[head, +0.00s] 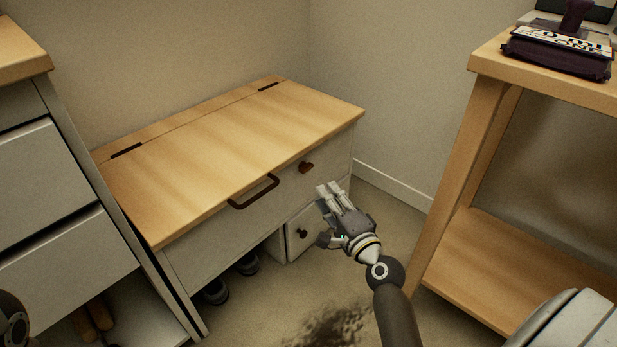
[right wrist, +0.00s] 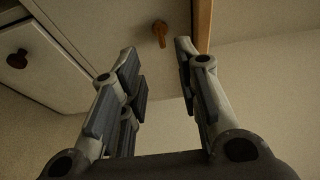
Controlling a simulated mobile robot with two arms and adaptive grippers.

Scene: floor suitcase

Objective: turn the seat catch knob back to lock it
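The seat catch knob (head: 306,167) is a small reddish-brown knob on the bench's front panel, under the lid's right part. It also shows in the right wrist view (right wrist: 160,33), ahead of the fingers, its grip running roughly up and down there. The bench lid (head: 235,150) is wooden and lies flat, closed. My right gripper (head: 329,190) is open and empty, in front of the panel, right of and below the knob. In the right wrist view the fingers (right wrist: 158,62) are spread, with the knob in line with the gap, apart from them. My left gripper is out of view.
A dark pull handle (head: 254,191) sits on the lid's front edge. A small door with a round knob (head: 302,233) is below. Shoes (head: 246,263) stand under the bench. A wooden table (head: 480,110) is at right, drawers (head: 50,210) at left. Floor between is open.

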